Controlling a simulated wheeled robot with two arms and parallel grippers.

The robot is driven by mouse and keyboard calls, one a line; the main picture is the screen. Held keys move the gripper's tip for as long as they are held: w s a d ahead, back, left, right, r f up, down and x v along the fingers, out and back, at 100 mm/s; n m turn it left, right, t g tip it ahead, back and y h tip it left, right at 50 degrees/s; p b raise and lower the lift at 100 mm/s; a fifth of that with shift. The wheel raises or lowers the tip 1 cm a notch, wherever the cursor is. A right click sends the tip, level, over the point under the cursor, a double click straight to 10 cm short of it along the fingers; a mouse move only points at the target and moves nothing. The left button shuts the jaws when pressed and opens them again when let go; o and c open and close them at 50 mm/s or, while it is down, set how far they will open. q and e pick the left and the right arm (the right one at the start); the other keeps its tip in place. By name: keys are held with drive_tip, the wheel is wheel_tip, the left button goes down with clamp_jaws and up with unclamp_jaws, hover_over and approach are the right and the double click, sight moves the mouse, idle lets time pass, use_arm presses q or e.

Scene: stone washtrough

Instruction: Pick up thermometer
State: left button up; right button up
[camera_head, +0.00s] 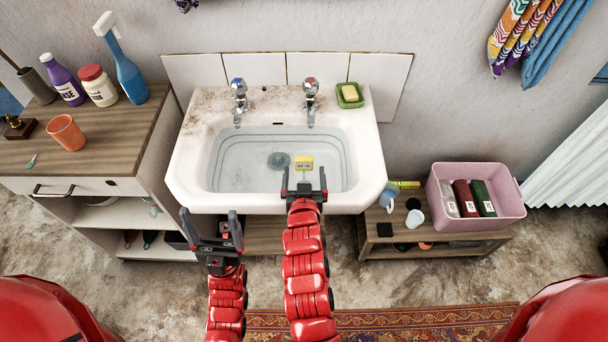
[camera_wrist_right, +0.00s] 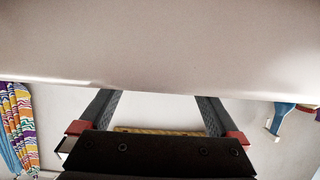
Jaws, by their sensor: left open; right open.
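The thermometer appears to be the small yellow block with a grey display (camera_head: 303,163), lying in the water-filled basin of the white sink (camera_head: 180,172), right of the drain. My right gripper (camera_head: 304,180) is open and empty at the sink's front rim, just nearer than the yellow block. In the right wrist view its fingers (camera_wrist_right: 160,110) are apart below a large pale surface. A yellow strip (camera_wrist_right: 160,131) shows behind the gripper's palm; I cannot tell what it is. My left gripper (camera_head: 211,226) is open and empty, lower left, in front of the sink.
Two taps (camera_head: 239,100) stand at the sink's back, with a green soap dish (camera_head: 350,95) at right. A wooden cabinet (camera_head: 105,135) with bottles stands left. A low shelf (camera_head: 440,245) with a pink bin (camera_head: 490,222) and a blue jug (camera_head: 389,196) stands right.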

sight(304, 164)
drive_tip(key=x, duration=0.2)
drive_tip(key=p+x, duration=0.1)
drive_tip(key=x, duration=0.1)
drive_tip(key=shift+w+r, duration=0.2)
drive_tip(key=shift+r, duration=0.05)
drive_tip(key=shift+w+f, duration=0.2)
drive_tip(key=shift+w, duration=0.25)
clamp_jaws()
